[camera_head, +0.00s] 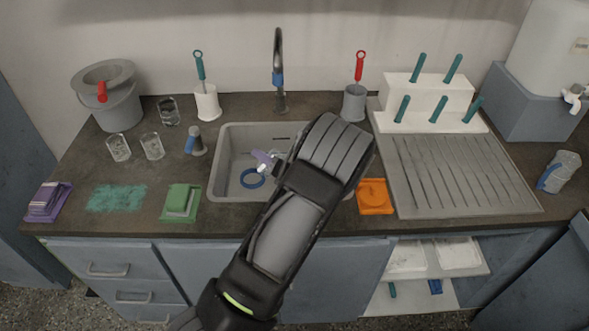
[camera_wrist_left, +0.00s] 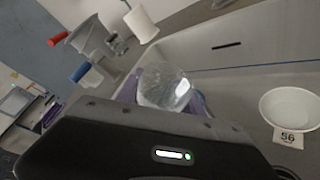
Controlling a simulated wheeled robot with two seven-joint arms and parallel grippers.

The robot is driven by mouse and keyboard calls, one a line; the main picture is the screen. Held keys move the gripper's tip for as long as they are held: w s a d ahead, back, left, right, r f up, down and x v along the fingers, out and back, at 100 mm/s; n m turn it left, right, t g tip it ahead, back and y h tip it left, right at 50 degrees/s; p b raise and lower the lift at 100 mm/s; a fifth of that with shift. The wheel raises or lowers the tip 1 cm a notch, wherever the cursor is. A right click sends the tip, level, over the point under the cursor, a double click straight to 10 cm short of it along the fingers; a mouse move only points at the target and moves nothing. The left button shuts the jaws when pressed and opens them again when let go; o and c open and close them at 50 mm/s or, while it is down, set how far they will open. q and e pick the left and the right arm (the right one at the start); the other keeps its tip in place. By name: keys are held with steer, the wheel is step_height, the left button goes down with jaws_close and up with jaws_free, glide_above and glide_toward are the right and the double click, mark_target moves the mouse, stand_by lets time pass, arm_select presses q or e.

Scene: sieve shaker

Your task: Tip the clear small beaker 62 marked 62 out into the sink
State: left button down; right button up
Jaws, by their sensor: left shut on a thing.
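My left gripper (camera_head: 265,161) reaches over the sink (camera_head: 228,142), its arm crossing the middle of the head view. Its purple fingertips show beside a small clear vessel. In the left wrist view the gripper is shut on a clear small beaker (camera_wrist_left: 164,86), with purple fingers at its sides. The beaker looks tilted, and its number cannot be read. Its contents cannot be made out. My right gripper is not in view.
A blue ring (camera_head: 252,178) lies in the sink. A white bowl tagged 56 (camera_wrist_left: 290,106) shows in the left wrist view. The tap (camera_head: 279,75) stands behind the sink. Clear glasses (camera_head: 152,147) and a grey bucket (camera_head: 118,105) stand left; a drying rack (camera_head: 455,175) lies right.

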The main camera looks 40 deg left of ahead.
mark_target(272, 152)
arm_select(q)
steer(key=shift+r+m+g+y, duration=0.3)
steer(key=shift+r+m+y, duration=0.5)
steer(key=shift+m, duration=0.5)
stand_by(1.4)
steer(key=shift+w+r+m+y, duration=0.1)
steer(key=shift+r+m+y, duration=0.2)
steer(key=shift+r+m, duration=0.65)
stand_by(0.3)
steer(key=shift+w+d+r+m+y+p, duration=0.5)
steer(key=shift+w+r+m+p, duration=0.05)
steer(key=shift+r+p, duration=0.05)
stand_by(0.9)
steer(key=shift+w+d+r+m+t+y+p, duration=0.15)
steer(key=shift+r+m+t+y+p, duration=0.2)
steer(key=shift+r+m+p, duration=0.55)
stand_by(0.3)
steer(key=f+b, duration=0.1)
steer(key=f+n+b, duration=0.1)
steer(key=s+f+n+h+b, duration=0.1)
steer(key=shift+a, duration=0.35)
steer(key=shift+s+a+r+n+h, duration=0.15)
steer(key=shift+a+n+h, duration=0.1)
steer(key=shift+n, duration=0.35)
steer(key=shift+d+r, duration=0.15)
